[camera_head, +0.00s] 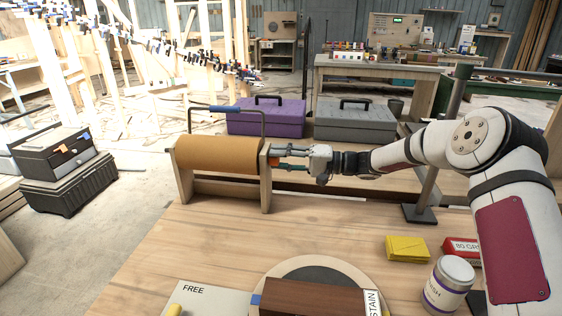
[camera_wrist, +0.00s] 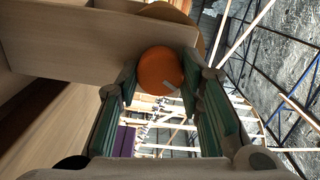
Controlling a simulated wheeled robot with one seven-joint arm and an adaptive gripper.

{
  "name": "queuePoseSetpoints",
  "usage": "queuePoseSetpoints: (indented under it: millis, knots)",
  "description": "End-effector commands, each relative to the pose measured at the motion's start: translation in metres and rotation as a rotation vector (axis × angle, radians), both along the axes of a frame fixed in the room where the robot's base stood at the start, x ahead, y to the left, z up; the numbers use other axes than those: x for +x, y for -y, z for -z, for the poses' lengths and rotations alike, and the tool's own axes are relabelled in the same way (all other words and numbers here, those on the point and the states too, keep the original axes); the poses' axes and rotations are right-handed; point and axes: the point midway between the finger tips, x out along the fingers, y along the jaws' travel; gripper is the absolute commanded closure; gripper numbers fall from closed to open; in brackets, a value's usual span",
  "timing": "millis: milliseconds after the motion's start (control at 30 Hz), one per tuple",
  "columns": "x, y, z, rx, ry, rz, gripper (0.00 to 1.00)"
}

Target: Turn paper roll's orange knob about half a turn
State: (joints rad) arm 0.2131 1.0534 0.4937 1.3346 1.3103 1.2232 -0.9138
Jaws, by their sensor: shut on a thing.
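The paper roll (camera_head: 220,154) is a brown roll lying level between two wooden end plates on the workbench. Its orange knob (camera_wrist: 160,71) sits on the outer face of the right end plate (camera_head: 265,180), and most of it is hidden by my gripper in the head view. My gripper (camera_head: 277,159) reaches in level from the right, with its fingers at the knob. In the wrist view the green finger pads (camera_wrist: 160,95) stand on both sides of the round orange knob, shut on it. A small pale mark shows on the knob's face at its lower right.
A purple toolbox (camera_head: 266,118) and a grey toolbox (camera_head: 355,122) stand behind the roll. A dark metal stand (camera_head: 420,213) is under my arm. A yellow pad (camera_head: 407,248), a red box (camera_head: 461,250) and a tin (camera_head: 447,287) sit at the front right.

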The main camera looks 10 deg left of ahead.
Motion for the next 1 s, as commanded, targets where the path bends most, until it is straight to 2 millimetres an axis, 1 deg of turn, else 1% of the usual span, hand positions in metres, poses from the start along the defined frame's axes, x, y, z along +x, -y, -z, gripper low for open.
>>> queuePoseSetpoints:
  millis: [1000]
  knots:
    - [0.0011, 0.0013, 0.0025, 0.034, -0.965, 0.006, 0.94]
